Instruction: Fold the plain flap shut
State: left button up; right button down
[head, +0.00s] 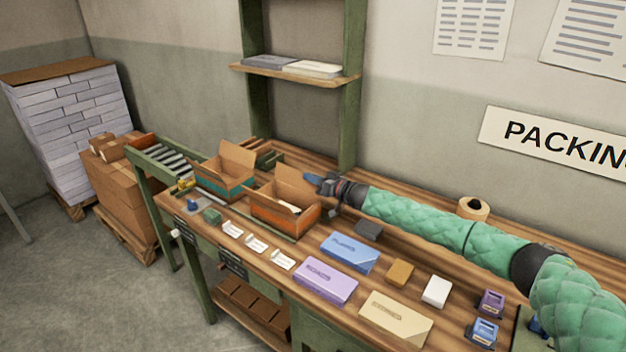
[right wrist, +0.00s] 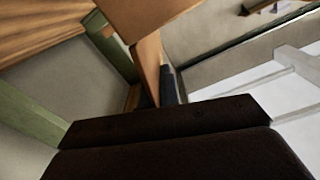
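An open cardboard box with an orange band (head: 284,222) stands on the bench near the middle of the head view, with pale contents inside. Its tall back flap (head: 296,183) stands raised. I cannot tell which of its flaps is the plain one. My right gripper (head: 314,179) is at this box's back right, its bluish fingertips close to the raised flap; I cannot tell if they touch. In the right wrist view, brown cardboard (right wrist: 148,62) shows beside a dark finger, and the finger spacing is unclear. My left gripper is not in view.
A second open box with a teal band (head: 222,182) stands to the left, near a roller conveyor (head: 168,160). Blue (head: 349,252), purple (head: 325,281) and cream (head: 396,317) packets lie in front. A tape roll (head: 473,208) sits behind my right arm.

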jog(key=shift+s+a+n, duration=0.2)
jog(key=shift+s+n, duration=0.15)
jog(key=shift+n, duration=0.35)
jog(key=shift+s+a+r+n+b, duration=0.1)
jog(key=shift+s+a+n+b, duration=0.25)
jog(key=shift+n, duration=0.65)
jog(key=shift+s+a+n, duration=0.2)
jog(key=shift+s+n, duration=0.2)
jog(key=shift+n, duration=0.5)
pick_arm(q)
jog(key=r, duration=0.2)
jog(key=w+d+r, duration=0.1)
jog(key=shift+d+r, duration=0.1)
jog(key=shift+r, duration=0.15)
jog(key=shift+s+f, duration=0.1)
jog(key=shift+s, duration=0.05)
